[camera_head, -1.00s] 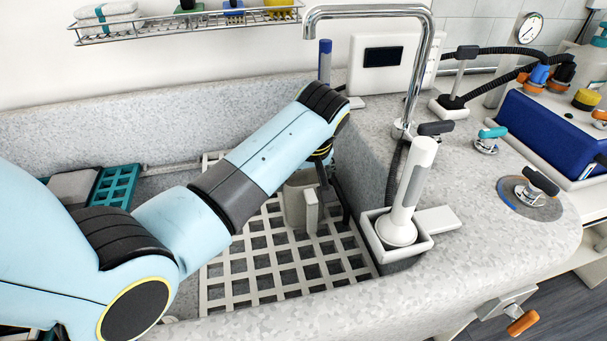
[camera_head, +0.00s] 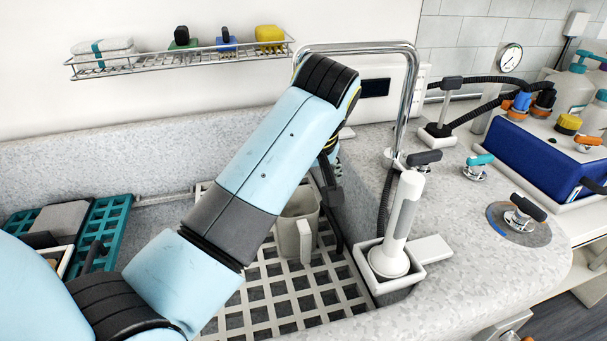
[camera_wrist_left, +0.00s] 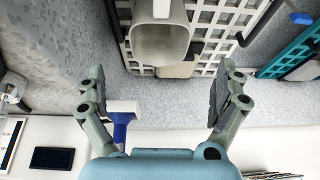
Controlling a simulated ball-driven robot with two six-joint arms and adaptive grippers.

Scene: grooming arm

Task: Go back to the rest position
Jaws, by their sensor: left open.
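My left arm reaches across the tub in the head view. Its gripper (camera_head: 330,185) is beside and above a grey jug (camera_head: 298,228), partly hidden by my own forearm. In the left wrist view the gripper (camera_wrist_left: 158,92) has its two fingers spread wide with nothing held between them. The jug (camera_wrist_left: 160,42) shows there beyond the fingertips, open end facing the camera, apart from both fingers. The jug stands on the white grid (camera_head: 268,318) in the tub. My right gripper is in neither view.
A chrome tap (camera_head: 414,85) arches close to my forearm. A white hand shower (camera_head: 402,222) stands in its holder at the tub's right rim. A wire shelf (camera_head: 180,60) hangs on the back wall. A blue-handled tool (camera_wrist_left: 121,132) is near the left finger in the wrist view.

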